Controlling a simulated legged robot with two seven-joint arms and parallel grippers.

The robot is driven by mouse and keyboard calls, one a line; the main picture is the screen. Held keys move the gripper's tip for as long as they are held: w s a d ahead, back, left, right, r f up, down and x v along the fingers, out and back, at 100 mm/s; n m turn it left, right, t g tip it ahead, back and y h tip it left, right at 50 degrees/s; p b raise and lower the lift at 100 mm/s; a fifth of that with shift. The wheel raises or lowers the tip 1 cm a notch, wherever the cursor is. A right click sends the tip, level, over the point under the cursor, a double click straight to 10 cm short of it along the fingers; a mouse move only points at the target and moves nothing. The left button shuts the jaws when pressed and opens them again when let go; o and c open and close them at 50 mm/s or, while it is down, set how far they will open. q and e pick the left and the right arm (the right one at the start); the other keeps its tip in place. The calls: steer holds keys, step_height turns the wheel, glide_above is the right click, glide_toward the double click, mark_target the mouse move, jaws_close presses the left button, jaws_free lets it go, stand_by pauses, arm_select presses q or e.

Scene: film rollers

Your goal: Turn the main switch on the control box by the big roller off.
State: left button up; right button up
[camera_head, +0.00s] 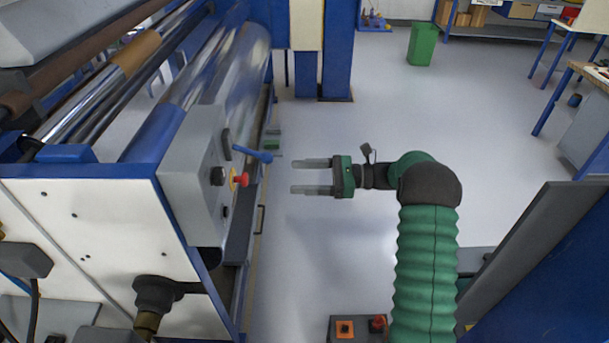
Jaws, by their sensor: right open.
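The grey control box (195,180) is mounted on the end of the big roller machine at the left. On its face are a red knob on a yellow plate (239,180), which looks like the main switch, and a black knob (217,176). I cannot tell the switch's setting at this size. My right gripper (294,177) points left toward the box face. Its two grey fingers are parallel, apart and empty. In the picture a gap separates them from the red knob. My left gripper is not in view.
A small box with orange and red controls (345,328) is at the bottom. A green bin (422,44) stands far back. The middle floor is clear.

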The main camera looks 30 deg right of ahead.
steer(key=b+v, duration=0.3)
steer(key=v, duration=1.4)
